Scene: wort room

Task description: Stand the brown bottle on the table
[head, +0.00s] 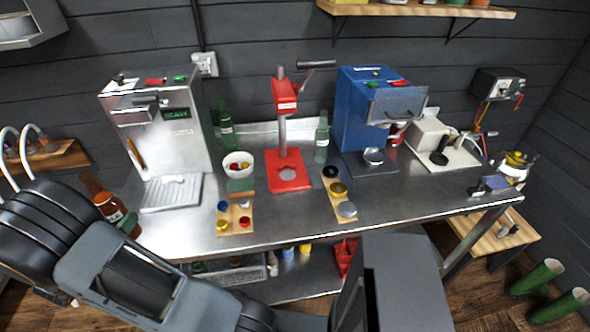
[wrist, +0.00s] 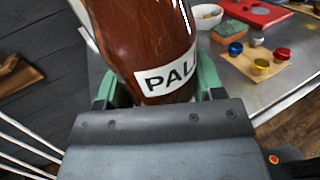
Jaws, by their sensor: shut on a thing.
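The brown bottle (head: 105,203) has a white label and shows at the left end of the steel table (head: 290,220) in the head view. It leans, with its neck toward the upper left. My gripper (wrist: 155,88) is shut on the bottle, with one green finger on each side of it. In the wrist view the bottle (wrist: 150,40) fills the upper middle, with part of its lettering readable. Its base is hidden behind my gripper and arm, and I cannot tell its height over the table.
A steel machine (head: 160,125) with a white drip tray (head: 172,193) stands at the table's left. A white bowl (head: 238,164), cap boards (head: 236,217), a red press (head: 288,172), green bottles (head: 226,128) and a blue machine (head: 370,110) stand farther right. The front centre is bare.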

